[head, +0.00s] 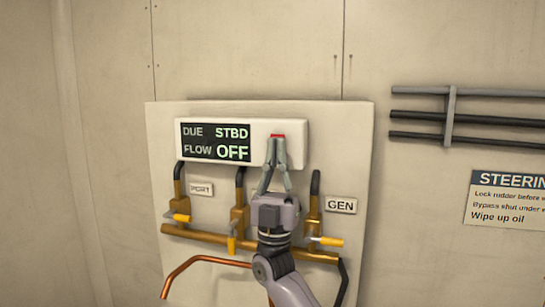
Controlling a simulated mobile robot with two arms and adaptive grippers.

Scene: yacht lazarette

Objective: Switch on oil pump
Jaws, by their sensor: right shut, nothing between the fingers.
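A white control box (292,128) is mounted at the top of a pale panel. Its dark display (215,142) reads DUE STBD and FLOW OFF. A red button or switch (276,136) shows at the right part of the box, partly hidden by my fingertips. My right gripper (275,144) is shut and empty, its tips pointing up just at the lower edge of the red part. I cannot tell whether they touch it. My left gripper is not in view.
Below the box are brass valves with yellow handles, such as the right one (328,241), on a brass manifold (200,237). Labels read PORT (201,189) and GEN (341,206). A copper pipe (205,260) bends below. Dark pipes (470,117) and a STEERING sign (506,199) are at right.

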